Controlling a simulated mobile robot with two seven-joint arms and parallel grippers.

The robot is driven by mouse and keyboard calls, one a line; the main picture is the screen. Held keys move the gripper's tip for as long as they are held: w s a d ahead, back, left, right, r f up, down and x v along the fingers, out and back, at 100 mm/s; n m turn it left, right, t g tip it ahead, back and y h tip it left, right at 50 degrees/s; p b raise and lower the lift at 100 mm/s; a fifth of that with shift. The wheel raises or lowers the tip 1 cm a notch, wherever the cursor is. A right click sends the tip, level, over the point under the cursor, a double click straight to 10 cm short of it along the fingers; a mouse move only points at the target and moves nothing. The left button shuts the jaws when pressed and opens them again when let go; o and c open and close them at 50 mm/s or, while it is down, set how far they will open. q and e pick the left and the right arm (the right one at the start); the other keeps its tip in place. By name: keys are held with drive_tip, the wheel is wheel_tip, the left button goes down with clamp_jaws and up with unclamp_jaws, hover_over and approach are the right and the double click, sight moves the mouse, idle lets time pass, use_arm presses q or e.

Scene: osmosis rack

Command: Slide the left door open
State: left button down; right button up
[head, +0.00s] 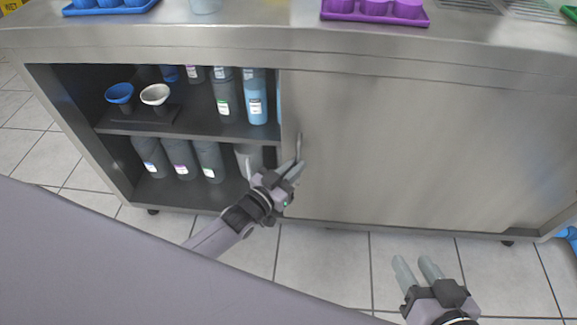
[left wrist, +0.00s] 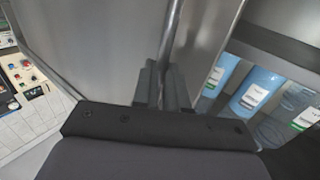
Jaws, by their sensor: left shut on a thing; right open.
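The left door (head: 330,120) is a plain steel panel whose left edge stands near the middle of the cabinet front. To its left the cabinet is open. A thin vertical handle (head: 299,146) sits near that edge, and it also shows as a bar in the left wrist view (left wrist: 173,35). My left gripper (head: 290,168) is shut on the handle; its fingers (left wrist: 166,88) close around the bar in the left wrist view. My right gripper (head: 416,264) is open and empty, low in front of the cabinet at the right.
The open left side shows a shelf (head: 190,129) with funnels (head: 155,95) and several bottles (head: 256,100), and more bottles below. A blue tray (head: 110,8) and a purple tray (head: 375,18) stand on the steel top. The tiled floor in front is clear.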

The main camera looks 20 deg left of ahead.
use_arm(q)
drive_tip(key=shift+w+d, duration=0.1)
drive_tip(key=shift+d, duration=0.45)
use_arm(e)
drive_tip(key=shift+w+d, duration=0.1)
drive_tip(key=shift+d, duration=0.15)
use_arm(q)
drive_tip(key=c, duration=1.2)
unclamp_jaws()
drive_tip(key=shift+o, duration=0.2)
drive_tip(key=shift+a, duration=0.1)
use_arm(e)
drive_tip(key=shift+r, duration=0.1)
use_arm(q)
drive_tip(key=p+v, duration=0.2)
drive_tip(key=v, duration=0.5)
use_arm(e)
drive_tip(key=shift+s+d+r+n+h, duration=0.15)
drive_tip(key=shift+s+d+h, duration=0.1)
drive_tip(key=shift+d, duration=0.2)
drive_tip(key=shift+s+d+n+h, duration=0.15)
drive_tip(key=shift+d+h, duration=0.1)
drive_tip(key=shift+d, duration=0.2)
use_arm(q)
drive_tip(key=shift+r, duration=0.1)
